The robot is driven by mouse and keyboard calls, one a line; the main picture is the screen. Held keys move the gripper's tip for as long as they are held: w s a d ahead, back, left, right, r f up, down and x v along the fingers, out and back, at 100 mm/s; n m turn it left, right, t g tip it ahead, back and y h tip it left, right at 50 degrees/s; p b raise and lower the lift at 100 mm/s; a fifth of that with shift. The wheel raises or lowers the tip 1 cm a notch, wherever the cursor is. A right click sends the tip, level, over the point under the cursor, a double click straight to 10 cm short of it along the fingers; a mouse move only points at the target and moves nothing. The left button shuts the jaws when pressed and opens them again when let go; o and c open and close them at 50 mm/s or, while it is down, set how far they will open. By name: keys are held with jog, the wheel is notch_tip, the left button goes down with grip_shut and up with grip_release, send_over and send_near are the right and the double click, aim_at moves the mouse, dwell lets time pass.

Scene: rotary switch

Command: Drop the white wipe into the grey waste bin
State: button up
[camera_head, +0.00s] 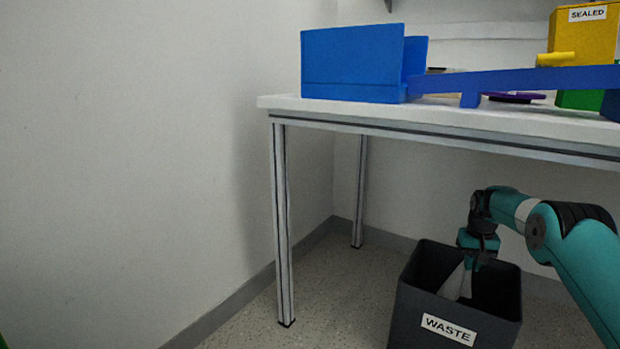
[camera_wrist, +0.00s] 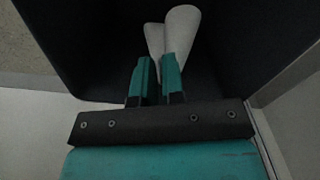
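The white wipe (camera_head: 455,284) hangs below my gripper (camera_head: 473,266), inside the mouth of the grey waste bin (camera_head: 425,308). The bin stands on the floor under the table and has a WASTE label on its front. In the wrist view, the two teal fingers of my gripper (camera_wrist: 158,78) are close together, with the wipe (camera_wrist: 180,32) held between them and spreading past their tips. The dark inside of the bin (camera_wrist: 90,45) lies around the wipe. The wipe's lower end is hidden by the bin's front wall in the head view.
The white table (camera_head: 480,118) spans above the bin, with a leg (camera_head: 283,220) to the bin's left. On it stand a blue box (camera_head: 352,65), a blue bar (camera_head: 520,80) and a yellow SEALED container (camera_head: 585,38). The floor left of the bin is clear.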

jog(key=o, duration=1.6)
notch_tip(320, 180, up, 6)
jog(key=p, duration=0.4)
jog(key=shift+f, duration=0.25)
